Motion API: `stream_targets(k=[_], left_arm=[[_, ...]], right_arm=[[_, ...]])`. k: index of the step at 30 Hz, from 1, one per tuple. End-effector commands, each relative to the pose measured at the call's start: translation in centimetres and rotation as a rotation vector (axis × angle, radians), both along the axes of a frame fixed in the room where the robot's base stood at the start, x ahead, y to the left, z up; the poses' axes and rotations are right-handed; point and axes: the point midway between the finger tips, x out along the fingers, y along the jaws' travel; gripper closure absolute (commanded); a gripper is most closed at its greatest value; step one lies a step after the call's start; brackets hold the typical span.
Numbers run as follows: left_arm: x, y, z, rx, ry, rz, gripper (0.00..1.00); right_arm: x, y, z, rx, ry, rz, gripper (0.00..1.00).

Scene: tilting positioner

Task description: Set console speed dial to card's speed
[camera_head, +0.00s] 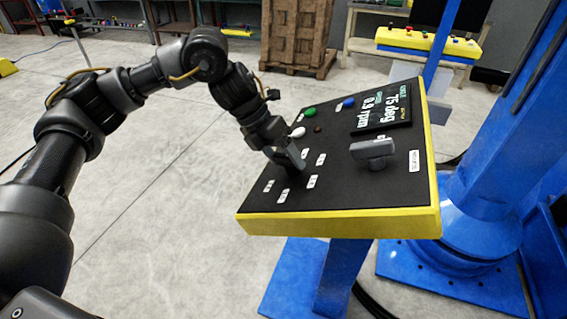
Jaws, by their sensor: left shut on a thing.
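The yellow-edged black console (342,198) stands at the centre right on a blue post. My left gripper (291,163) reaches down to its panel and is shut on a small grey dial there, among several white labels. The dial is mostly hidden by the fingers, so its pointer cannot be read. A dark display (381,108) on the panel reads 75 deg and 0.9 rpm. A larger grey knob (372,150) stands to the right, apart from the gripper. No card with a speed can be made out. My right gripper is not in view.
Green (309,112), blue (348,102) and white (298,132) buttons sit near my left gripper on the panel. A big blue column (490,130) stands at right. A second yellow console (430,42) is behind.

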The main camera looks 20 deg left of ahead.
Motion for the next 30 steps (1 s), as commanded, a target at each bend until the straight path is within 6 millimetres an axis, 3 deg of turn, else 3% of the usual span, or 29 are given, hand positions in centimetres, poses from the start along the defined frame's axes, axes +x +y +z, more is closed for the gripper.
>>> stream_targets(k=[7, 25, 26, 30], left_arm=[[-0.07, 0.11, -0.31, 0.0, -0.041, -0.085, 0.5], [-0.09, 0.15, -0.26, 0.001, -0.056, -0.118, 0.5], [-0.09, 0.15, -0.26, 0.001, -0.056, -0.118, 0.25], [-0.05, 0.12, -0.2, 0.0, -0.057, -0.117, 0.06]], right_arm=[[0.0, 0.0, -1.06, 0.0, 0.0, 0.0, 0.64], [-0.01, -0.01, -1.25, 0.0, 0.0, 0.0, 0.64], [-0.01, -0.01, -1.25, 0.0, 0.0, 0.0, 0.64], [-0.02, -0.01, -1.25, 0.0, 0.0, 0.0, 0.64]])
